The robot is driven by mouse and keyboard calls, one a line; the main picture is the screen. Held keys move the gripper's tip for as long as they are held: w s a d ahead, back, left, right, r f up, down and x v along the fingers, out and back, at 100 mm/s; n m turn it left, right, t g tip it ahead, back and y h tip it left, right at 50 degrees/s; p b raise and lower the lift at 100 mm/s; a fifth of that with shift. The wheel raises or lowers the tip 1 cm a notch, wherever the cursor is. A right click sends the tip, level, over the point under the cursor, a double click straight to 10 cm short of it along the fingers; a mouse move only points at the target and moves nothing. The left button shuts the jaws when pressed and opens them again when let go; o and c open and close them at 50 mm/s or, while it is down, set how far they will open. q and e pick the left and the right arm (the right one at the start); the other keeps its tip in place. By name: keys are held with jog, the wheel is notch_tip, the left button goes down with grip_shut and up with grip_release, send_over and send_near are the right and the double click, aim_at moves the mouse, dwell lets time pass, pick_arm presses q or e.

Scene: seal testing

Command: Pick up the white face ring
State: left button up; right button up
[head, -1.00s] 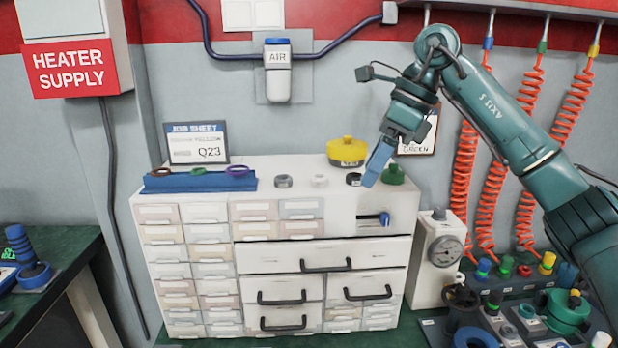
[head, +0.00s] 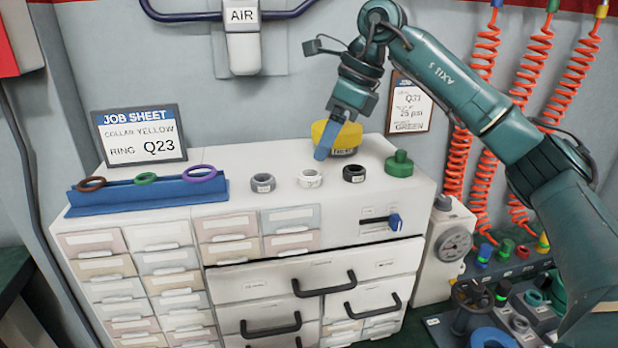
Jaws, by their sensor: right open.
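The white face ring (head: 310,179) lies on top of the white drawer cabinet, between a grey ring (head: 263,183) on its left and a black ring (head: 354,173) on its right. My right gripper (head: 322,154) points down just above and behind the white ring, apart from it as far as I can tell. Its blue fingers are seen edge-on, open, with nothing visible between them. It partly covers the yellow collar (head: 345,136) behind. My left gripper is not in view.
A blue rack (head: 130,196) with brown, green and purple rings stands at the cabinet's left, before the job sheet (head: 140,135). A green fitting (head: 399,164) stands at the right. The cabinet top in front of the rings is clear.

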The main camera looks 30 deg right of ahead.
jog(key=x, duration=0.6)
jog(key=shift+w+f, duration=0.15)
jog(key=shift+f, duration=0.1)
jog(key=c, duration=1.1)
